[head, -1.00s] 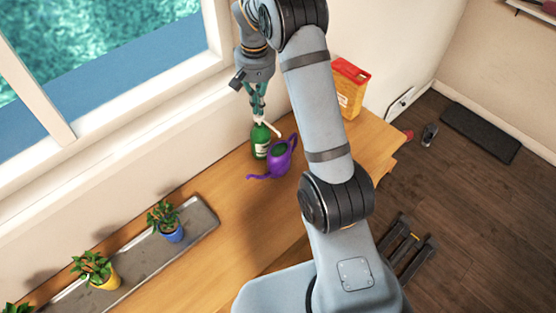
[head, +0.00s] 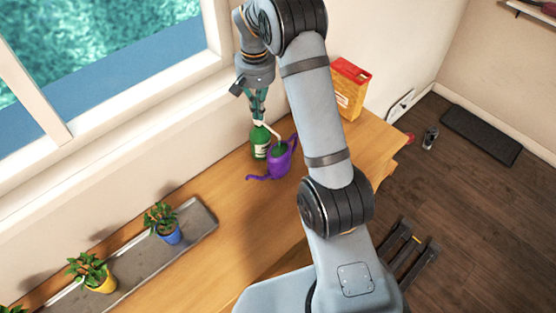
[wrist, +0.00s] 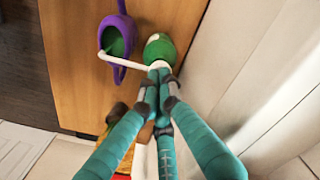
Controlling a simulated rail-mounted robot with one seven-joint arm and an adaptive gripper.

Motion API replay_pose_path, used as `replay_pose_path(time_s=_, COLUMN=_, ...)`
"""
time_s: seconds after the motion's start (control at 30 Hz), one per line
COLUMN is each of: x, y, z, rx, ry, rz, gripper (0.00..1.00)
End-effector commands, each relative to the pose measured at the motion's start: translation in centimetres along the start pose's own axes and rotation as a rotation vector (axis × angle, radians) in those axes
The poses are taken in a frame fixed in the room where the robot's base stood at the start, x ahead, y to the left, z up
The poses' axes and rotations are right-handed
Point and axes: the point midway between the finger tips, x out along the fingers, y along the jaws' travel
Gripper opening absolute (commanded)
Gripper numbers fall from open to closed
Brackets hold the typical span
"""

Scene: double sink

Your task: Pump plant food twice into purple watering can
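A green bottle of plant food (head: 260,143) with a pale label stands upright on the wooden counter. Its white pump spout (head: 269,131) reaches right toward the purple watering can (head: 282,163). In the wrist view, the spout (wrist: 122,62) extends left from the bottle (wrist: 160,48) and its bent end lies over the mouth of the can (wrist: 116,38), where green shows inside. My gripper (head: 258,116) points down directly above the bottle. In the wrist view, its teal fingers (wrist: 158,74) are together at the pump head, apparently touching it. The fingers hide most of the pump head.
A yellow and red box (head: 348,90) stands farther back on the counter. A grey tray (head: 200,220) with a blue-potted plant (head: 165,225) and a yellow-potted plant (head: 92,273) is at the left. The window wall runs close behind the bottle. Bare counter lies between tray and can.

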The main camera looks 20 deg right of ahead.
Motion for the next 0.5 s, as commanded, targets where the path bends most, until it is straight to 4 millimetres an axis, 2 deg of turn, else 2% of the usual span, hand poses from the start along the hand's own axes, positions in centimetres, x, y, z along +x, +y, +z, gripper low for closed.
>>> replay_pose_path(time_s=0.5, x=-3.0, y=0.0, z=0.1, rx=-0.001, ry=-0.003, rz=0.001, gripper=0.0)
